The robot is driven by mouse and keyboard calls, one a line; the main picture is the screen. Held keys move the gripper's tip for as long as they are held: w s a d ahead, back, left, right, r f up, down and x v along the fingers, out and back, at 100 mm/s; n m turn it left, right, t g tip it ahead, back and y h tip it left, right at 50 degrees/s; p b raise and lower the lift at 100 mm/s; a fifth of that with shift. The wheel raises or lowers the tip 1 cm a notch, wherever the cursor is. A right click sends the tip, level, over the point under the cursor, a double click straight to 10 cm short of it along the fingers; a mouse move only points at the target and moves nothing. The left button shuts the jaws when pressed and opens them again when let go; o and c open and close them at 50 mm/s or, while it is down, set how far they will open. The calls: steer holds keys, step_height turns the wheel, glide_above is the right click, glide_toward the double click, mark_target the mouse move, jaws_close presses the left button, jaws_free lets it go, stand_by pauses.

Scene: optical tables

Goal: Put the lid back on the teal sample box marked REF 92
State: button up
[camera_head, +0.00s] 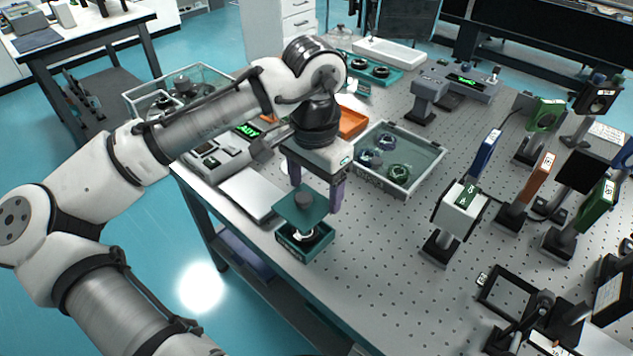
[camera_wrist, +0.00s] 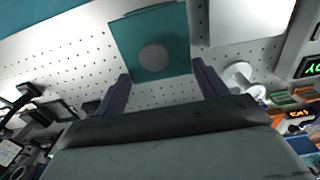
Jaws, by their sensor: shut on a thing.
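The teal lid (camera_head: 293,212) is a flat square plate with a round grey knob on top. The open teal sample box (camera_head: 292,247) stands on the optical table below the lid. A pale, dark-topped item shows inside it. The lid is above the box, apart from its rim at the front, and hides its back part. I cannot read a mark on the box.
A glass-sided tray (camera_head: 410,187) with ringed parts stands right of my gripper. A pale flat plate (camera_head: 243,193) and a device with a green display lie to the left, an orange bin (camera_head: 352,124) behind. Optics mounts stand at the right. Perforated tabletop (camera_head: 375,260) is clear right of the box.

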mark_target(315, 197)
step_height(315, 197, down, 4)
steer(key=b, duration=0.4)
steer(key=shift+f, duration=0.9)
steer(key=shift+p, duration=0.4)
stand_by(0.6)
steer(key=shift+f+p, duration=0.15)
steer(key=shift+p, duration=0.3)
stand_by(1.3)
steer(key=o, duration=1.1)
steer(key=shift+c, duration=0.2)
steer(key=shift+o, duration=0.3)
